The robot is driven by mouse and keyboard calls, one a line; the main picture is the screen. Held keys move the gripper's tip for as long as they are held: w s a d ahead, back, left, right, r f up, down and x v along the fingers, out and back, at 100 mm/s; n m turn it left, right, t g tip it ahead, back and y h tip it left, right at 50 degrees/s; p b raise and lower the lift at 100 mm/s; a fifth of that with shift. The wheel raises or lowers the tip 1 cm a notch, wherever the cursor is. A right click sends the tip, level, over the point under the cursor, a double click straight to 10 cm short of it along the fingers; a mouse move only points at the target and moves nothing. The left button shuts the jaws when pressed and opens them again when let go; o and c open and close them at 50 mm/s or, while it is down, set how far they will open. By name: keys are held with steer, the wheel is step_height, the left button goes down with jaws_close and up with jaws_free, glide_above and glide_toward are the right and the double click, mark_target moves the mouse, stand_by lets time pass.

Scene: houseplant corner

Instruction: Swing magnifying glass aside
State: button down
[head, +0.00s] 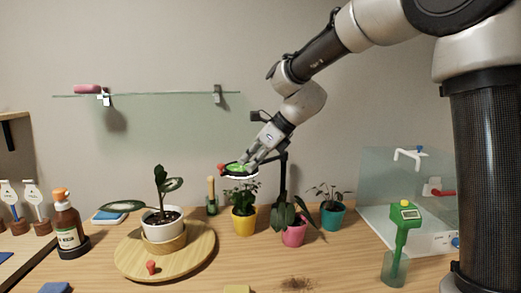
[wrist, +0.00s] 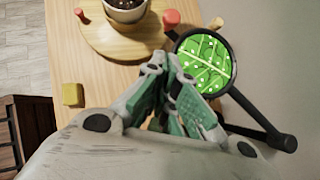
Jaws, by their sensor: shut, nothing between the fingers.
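The magnifying glass (head: 240,171) is a round lens in a dark rim, with a red knob (head: 221,167) on its left side. Its dark arm runs right to an upright post (head: 283,178) among the plants. In the wrist view the lens (wrist: 207,60) shows an enlarged green leaf with white spots, and the knob (wrist: 171,18) stands beyond it. My gripper (head: 250,162) is shut and empty, close to the lens. In the wrist view its fingertips (wrist: 164,64) are just left of the rim; I cannot tell if they touch it.
A white pot (head: 161,226) with a plant stands on a round wooden turntable (head: 130,258) with a red peg (head: 151,267). Yellow (head: 244,224), pink (head: 294,235) and teal (head: 333,217) pots stand behind. An amber bottle (head: 67,225) is left, a green meter (head: 402,230) right.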

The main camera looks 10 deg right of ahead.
steer(key=shift+w+a+f, duration=0.25)
steer(key=shift+w+a, duration=0.1)
steer(key=shift+a, duration=0.35)
steer(key=shift+w+a+f, duration=0.25)
steer(key=shift+w+a, duration=0.05)
steer(key=shift+a, duration=0.35)
steer(key=shift+w+a+f, duration=0.25)
steer(key=shift+w+a, duration=0.1)
steer(key=shift+a, duration=0.35)
steer(key=shift+w+a, duration=0.1)
